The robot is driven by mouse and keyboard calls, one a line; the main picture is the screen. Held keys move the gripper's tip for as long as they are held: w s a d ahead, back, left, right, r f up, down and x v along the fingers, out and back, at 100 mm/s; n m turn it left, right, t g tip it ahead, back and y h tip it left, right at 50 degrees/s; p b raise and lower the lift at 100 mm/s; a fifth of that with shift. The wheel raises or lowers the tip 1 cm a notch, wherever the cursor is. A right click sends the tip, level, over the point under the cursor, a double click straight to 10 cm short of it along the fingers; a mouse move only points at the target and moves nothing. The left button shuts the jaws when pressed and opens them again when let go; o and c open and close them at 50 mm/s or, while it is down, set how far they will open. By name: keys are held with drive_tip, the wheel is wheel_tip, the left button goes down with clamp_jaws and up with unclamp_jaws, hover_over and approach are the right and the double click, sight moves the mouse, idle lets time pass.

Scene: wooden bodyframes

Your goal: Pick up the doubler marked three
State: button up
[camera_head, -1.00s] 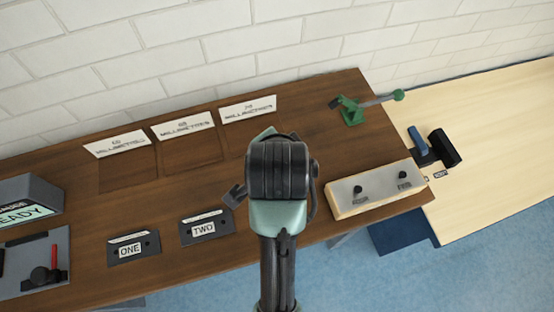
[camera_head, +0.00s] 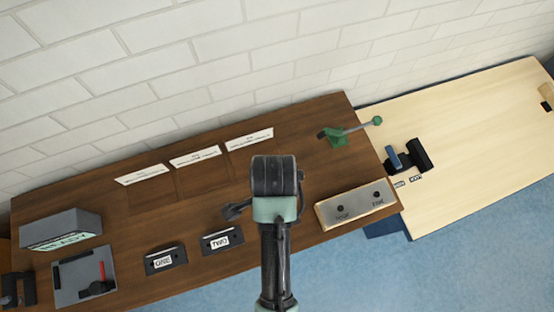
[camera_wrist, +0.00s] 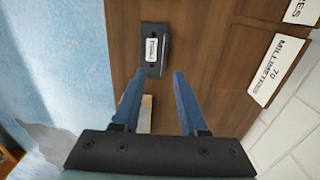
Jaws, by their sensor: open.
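In the wrist view a dark plate with a white label (camera_wrist: 153,50) lies on the brown bench just beyond my fingertips. Its label is too small to read surely. My gripper (camera_wrist: 159,72) is open and empty, its two blue fingers apart, with the plate ahead between their tips. In the head view the doubler marked ONE (camera_head: 165,259) and the doubler marked TWO (camera_head: 222,240) lie on the bench left of my arm. No doubler marked three shows there; my arm hides part of the bench.
Three white cards (camera_head: 195,156) lie along the bench's back by the brick wall. A green lever (camera_head: 336,137) and a pale box with two knobs (camera_head: 355,205) are at right. A grey READY box (camera_head: 62,228) is at left. A pale table (camera_head: 480,120) adjoins on the right.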

drive_tip(key=f, duration=0.9)
drive_tip(key=shift+w, duration=0.4)
clamp_jaws()
drive_tip(key=shift+r, duration=0.1)
idle(0.9)
